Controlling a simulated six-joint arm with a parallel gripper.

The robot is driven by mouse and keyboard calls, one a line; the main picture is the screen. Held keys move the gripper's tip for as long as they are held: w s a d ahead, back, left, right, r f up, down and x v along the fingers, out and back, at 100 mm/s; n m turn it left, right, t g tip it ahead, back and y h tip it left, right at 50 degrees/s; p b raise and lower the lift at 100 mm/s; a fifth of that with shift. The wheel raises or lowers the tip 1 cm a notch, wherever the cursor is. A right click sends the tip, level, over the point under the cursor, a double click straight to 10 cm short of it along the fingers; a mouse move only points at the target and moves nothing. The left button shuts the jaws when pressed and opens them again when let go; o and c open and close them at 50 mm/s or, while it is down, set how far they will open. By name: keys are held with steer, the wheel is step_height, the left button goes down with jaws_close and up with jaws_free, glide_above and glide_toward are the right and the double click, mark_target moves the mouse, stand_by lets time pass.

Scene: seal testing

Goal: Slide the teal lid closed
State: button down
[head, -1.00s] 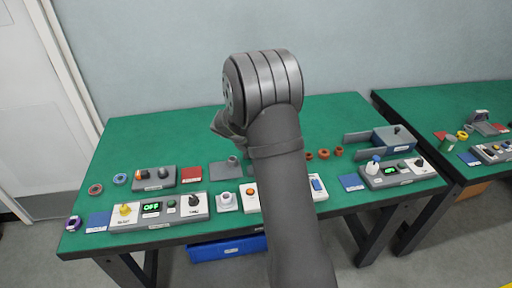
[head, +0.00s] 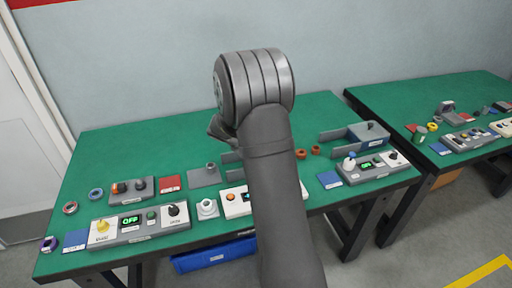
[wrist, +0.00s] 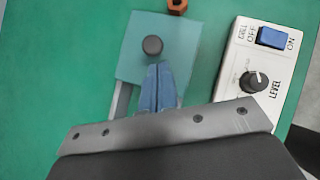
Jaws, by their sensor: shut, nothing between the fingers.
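The teal lid (wrist: 180,38) is a flat square plate in the wrist view, with a round black knob (wrist: 152,45) standing on it. A grey rail (wrist: 121,101) shows beyond its lower left edge. My gripper (wrist: 158,68) is shut and empty, its blue-grey fingers over the lid just below the knob in the picture. I cannot tell whether the fingertips touch the knob. In the head view my arm hides the lid and the fingers; grey rails (head: 230,157) show just left of my arm.
A white panel (wrist: 262,75) with a blue switch and a LEVEL knob lies right of the lid. An orange nut (wrist: 177,6) lies just beyond the lid. More panels, including one reading OFF (head: 140,222), line the front of the green table (head: 120,150).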

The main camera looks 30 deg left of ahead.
steer(key=s+f+v, duration=0.1)
steer(key=v, duration=1.1)
steer(key=shift+a, duration=0.3)
steer(key=shift+f, duration=0.1)
steer(key=x, duration=0.4)
steer(key=w+r+x, duration=0.1)
steer(key=x, duration=0.3)
steer(key=d+x, duration=0.1)
steer(key=x, duration=0.3)
steer(key=shift+w, duration=0.6)
steer(key=shift+s+a, duration=0.35)
steer(key=shift+a, duration=0.15)
